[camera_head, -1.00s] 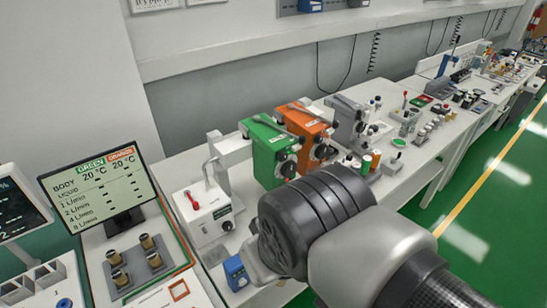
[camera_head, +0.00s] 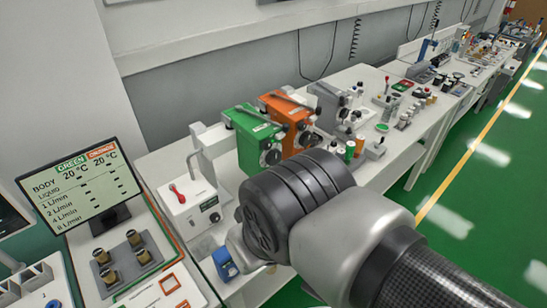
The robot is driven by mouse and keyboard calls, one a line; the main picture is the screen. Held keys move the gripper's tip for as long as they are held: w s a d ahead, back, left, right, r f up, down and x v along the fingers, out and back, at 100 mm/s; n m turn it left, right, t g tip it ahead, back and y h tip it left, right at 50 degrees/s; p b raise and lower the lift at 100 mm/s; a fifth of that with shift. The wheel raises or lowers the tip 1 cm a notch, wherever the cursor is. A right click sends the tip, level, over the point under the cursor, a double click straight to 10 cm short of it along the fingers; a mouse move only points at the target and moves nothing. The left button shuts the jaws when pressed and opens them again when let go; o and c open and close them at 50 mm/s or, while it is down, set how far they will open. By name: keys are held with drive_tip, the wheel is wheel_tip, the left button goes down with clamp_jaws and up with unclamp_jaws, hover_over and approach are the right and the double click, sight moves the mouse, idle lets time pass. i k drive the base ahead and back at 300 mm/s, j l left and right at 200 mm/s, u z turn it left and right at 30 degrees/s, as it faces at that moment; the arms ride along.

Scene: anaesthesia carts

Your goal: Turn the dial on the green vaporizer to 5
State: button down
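The green vaporizer (camera_head: 246,142) stands upright on the white bench, left of the orange vaporizer (camera_head: 283,118). Its round black dial (camera_head: 271,157) is on the front face, turned toward the lower right. The dial's numbers are too small to read. My dark, rounded arm covers the space in front of and below the vaporizers. My gripper's fingers are not visible; the arm hides that end or it lies out of sight.
A grey vaporizer (camera_head: 328,104) stands right of the orange one. A white box with a red lever (camera_head: 190,203) and a blue item (camera_head: 225,265) are at the left. A monitor (camera_head: 80,187) stands further left. Small bottles and parts crowd the bench at right. Green floor is open at right.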

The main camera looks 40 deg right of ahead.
sight(275, 156)
drive_tip(key=l+z, duration=0.1)
drive_tip(key=z, duration=0.75)
drive_tip(key=i, duration=0.05)
